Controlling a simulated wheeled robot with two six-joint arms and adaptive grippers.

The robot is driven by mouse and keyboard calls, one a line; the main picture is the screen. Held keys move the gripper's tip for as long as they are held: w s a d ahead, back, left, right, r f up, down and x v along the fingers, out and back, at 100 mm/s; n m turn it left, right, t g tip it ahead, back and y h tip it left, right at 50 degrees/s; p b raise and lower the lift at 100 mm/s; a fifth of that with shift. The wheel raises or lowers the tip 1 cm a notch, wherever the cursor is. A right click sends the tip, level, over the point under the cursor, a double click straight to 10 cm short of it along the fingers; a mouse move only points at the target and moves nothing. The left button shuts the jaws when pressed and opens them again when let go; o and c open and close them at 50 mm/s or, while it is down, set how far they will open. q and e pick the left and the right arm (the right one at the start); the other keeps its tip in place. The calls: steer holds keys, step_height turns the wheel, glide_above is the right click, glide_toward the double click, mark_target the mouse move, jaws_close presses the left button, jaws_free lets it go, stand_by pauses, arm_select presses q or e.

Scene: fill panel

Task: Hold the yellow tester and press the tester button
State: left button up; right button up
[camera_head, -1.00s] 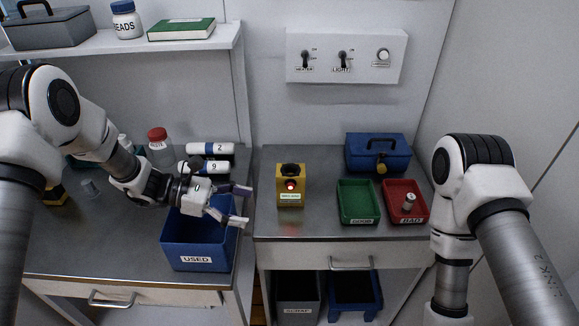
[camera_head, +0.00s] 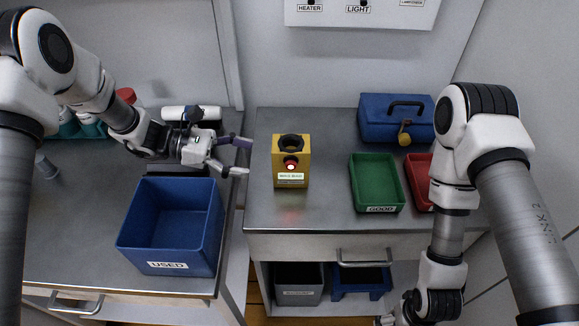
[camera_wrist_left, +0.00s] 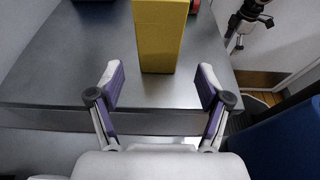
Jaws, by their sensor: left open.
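The yellow tester (camera_head: 278,163) stands upright on the right-hand counter, with a dark ring-like opening on top. Its red button (camera_head: 290,164) is on the front, above a pale label. My left gripper (camera_head: 242,157) is open and empty, just left of the tester and apart from it. In the left wrist view the tester (camera_wrist_left: 160,35) stands beyond the open fingers (camera_wrist_left: 160,88), roughly centred between them. The tester's button is not visible there. My right arm hangs at the right; only a small part of its gripper (camera_head: 385,320) shows at the bottom edge.
A green GOOD tray (camera_head: 376,208), a red tray (camera_head: 418,180) and a blue toolbox (camera_head: 385,115) are right of the tester. A blue USED bin (camera_head: 168,258) is on the left counter. A gap separates the counters. The counter before the tester is clear.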

mark_target(281, 168)
arm_select(q)
steer(key=shift+w+d+f+b, duration=0.15)
steer(key=shift+d+f+b, duration=0.25)
steer(key=shift+f, duration=0.45)
steer(key=b+x, duration=0.2)
steer(key=x, duration=0.6)
steer(key=shift+d, duration=0.55)
arm_select(e)
step_height(281, 168, down, 4)
steer(key=shift+w+r, duration=0.1)
steer(key=shift+r, duration=0.05)
arm_select(q)
steer(key=c, duration=0.7)
arm_select(e)
jaws_close()
stand_by(0.7)
